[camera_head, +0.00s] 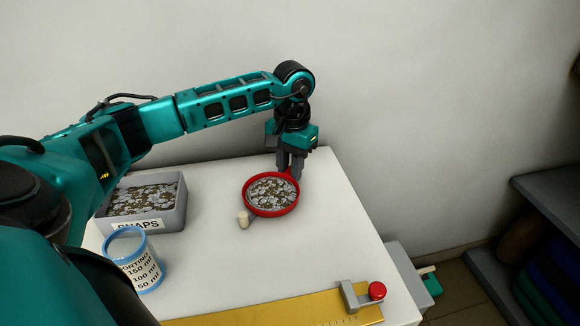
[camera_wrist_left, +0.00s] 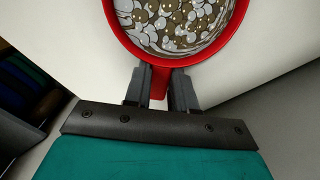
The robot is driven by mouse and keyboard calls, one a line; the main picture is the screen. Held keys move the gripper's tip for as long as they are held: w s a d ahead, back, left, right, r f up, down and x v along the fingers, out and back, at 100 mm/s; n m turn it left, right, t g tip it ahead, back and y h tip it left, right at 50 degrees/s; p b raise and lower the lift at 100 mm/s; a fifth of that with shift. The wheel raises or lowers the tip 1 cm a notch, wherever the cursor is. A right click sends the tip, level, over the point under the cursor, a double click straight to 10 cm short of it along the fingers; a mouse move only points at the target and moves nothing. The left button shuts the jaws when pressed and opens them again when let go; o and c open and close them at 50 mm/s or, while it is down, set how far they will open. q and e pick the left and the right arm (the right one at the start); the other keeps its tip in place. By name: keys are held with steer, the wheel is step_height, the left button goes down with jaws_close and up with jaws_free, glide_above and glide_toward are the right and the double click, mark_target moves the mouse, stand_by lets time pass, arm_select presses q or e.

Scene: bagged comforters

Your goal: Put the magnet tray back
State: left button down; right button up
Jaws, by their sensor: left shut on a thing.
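The magnet tray (camera_head: 271,194) is a round red dish filled with silvery and brownish snaps, on or just above the white table near its back edge. My left gripper (camera_head: 291,172) is shut on the tray's red tab at the far rim. In the left wrist view the tray (camera_wrist_left: 178,28) fills the top, and the fingers (camera_wrist_left: 160,88) sit on both sides of the tab. I cannot tell whether the tray touches the table. My right gripper does not show.
A grey bin labelled SNAPS (camera_head: 174,216) holds more snaps at the left. A blue-rimmed measuring cup (camera_head: 137,262) stands in front of it. A yellow ruler board (camera_head: 290,311) with a red knob (camera_head: 377,290) lies along the front. The white table (camera_head: 335,225) is clear at right.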

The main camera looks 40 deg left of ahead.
arm_select(q)
steer(key=shift+f, duration=0.2)
steer(key=c, duration=0.9)
jaws_free()
steer(key=shift+r, duration=0.1)
steer(key=shift+c, duration=0.2)
step_height(320, 180, up, 12)
steer(key=p, duration=0.1)
steer(key=shift+w+r, duration=0.15)
steer(key=shift+w, duration=0.15)
steer(key=shift+d, duration=0.1)
